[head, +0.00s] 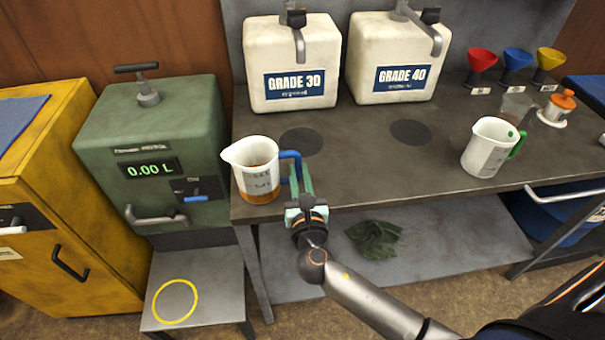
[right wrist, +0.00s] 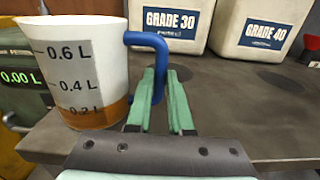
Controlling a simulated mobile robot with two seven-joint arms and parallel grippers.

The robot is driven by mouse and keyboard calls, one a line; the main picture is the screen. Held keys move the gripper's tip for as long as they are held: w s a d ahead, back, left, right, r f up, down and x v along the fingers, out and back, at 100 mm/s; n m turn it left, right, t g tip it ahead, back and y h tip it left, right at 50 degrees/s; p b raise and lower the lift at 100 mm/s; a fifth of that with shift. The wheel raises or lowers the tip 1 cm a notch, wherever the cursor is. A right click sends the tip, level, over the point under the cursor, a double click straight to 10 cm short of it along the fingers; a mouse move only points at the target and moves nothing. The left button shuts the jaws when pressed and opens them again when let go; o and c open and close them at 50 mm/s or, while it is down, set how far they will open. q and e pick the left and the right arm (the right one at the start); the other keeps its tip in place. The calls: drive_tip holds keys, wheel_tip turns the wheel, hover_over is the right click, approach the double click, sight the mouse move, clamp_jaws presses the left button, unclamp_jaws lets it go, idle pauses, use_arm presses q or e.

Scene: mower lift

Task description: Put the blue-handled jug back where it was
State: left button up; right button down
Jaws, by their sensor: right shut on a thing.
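The blue-handled jug (head: 256,172) is white, upright, and has amber liquid in the bottom. It is at the left front corner of the bench; I cannot tell if its base touches the top. In the right wrist view the jug (right wrist: 82,70) shows the liquid near the 0.2 L mark. My right gripper (head: 303,190) is shut on the blue handle (right wrist: 150,42), on the jug's right side. A dark round mark (head: 302,141) lies on the bench below the GRADE 30 container (head: 291,65). My left gripper is not in view.
A second dark mark (head: 410,132) lies before the GRADE 40 container (head: 400,60). A green-handled jug (head: 488,147) stands at the right, near the coloured funnels (head: 516,60). The green dispenser (head: 155,140) reads 0.00 L, above a yellow-ringed stand (head: 215,290). The bench middle (head: 380,170) is clear.

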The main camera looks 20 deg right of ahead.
drive_tip(key=shift+s+a+r, duration=0.1)
drive_tip(key=shift+a+r, duration=0.05)
drive_tip(key=shift+r, duration=0.05)
drive_tip(key=shift+f, duration=0.15)
drive_tip(key=c, duration=0.8)
unclamp_jaws()
drive_tip(key=shift+f, duration=0.1)
